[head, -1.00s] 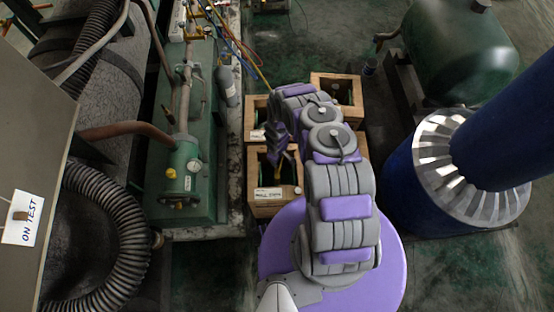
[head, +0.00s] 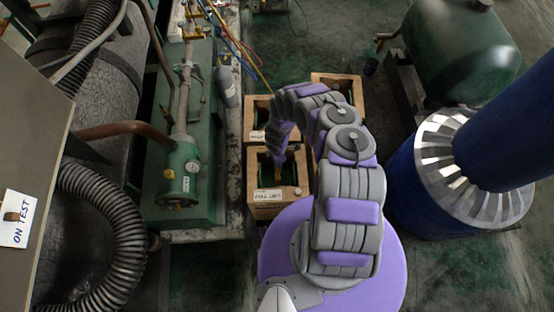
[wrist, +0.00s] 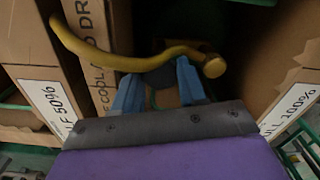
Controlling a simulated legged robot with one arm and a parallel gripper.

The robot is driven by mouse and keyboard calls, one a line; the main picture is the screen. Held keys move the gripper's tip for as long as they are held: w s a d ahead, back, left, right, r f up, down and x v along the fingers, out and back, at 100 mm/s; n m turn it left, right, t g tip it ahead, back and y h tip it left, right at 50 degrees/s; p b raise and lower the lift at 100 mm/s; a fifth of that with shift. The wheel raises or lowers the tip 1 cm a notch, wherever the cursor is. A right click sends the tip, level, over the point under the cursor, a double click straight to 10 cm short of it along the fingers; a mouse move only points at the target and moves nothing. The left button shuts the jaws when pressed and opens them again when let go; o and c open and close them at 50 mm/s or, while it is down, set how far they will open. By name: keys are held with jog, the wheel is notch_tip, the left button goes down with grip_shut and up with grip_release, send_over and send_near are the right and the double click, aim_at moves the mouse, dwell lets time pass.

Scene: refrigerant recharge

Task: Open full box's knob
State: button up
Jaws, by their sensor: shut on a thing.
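In the head view my gripper (head: 279,153) reaches down into the front wooden box (head: 284,210), whose front label is too small to read surely. In the wrist view the blue fingers of my gripper (wrist: 156,78) are shut on a dark round part (wrist: 155,76), seemingly a knob, mostly hidden between them. A yellow hose (wrist: 100,57) passes just beyond the fingertips and ends in a brass fitting (wrist: 214,67) at right. A label reading 100%, partly cut off, is on the full box (wrist: 291,105) at the right edge.
Another carton, labelled 50% (wrist: 48,102), is at left in the wrist view. Two more wooden boxes, back left (head: 257,105) and back right (head: 338,83), stand behind the front box. Green machinery (head: 182,175) is at left and a blue column base (head: 425,190) at right.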

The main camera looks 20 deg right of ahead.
jog(key=shift+w+n, duration=0.25)
jog(key=shift+n, duration=0.35)
jog(key=o, duration=1.1)
jog(key=shift+c, duration=0.2)
jog(key=shift+m, duration=0.3)
